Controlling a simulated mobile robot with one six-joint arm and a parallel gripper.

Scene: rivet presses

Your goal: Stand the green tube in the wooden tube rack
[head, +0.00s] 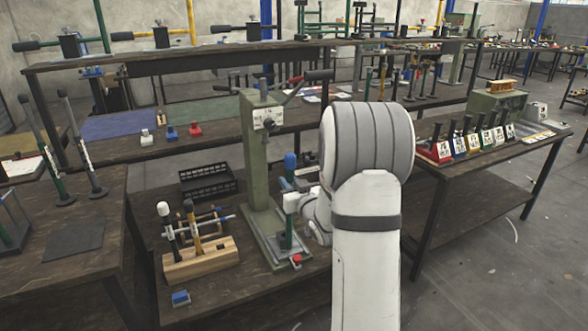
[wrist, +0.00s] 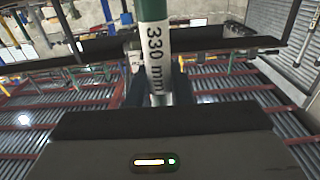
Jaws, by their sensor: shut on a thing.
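The green tube (head: 289,236) is upright in my gripper (head: 292,204), beside the green press column. In the wrist view its green upper part and white "330 mm" label (wrist: 156,58) rise between the fingers of my gripper (wrist: 158,88), which is shut on it. Whether its lower end touches the press base cannot be told. The wooden tube rack (head: 202,268) stands on the bench to the left of the press, with my gripper to its right and higher.
A blue-topped object (head: 290,163) is close by my gripper.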

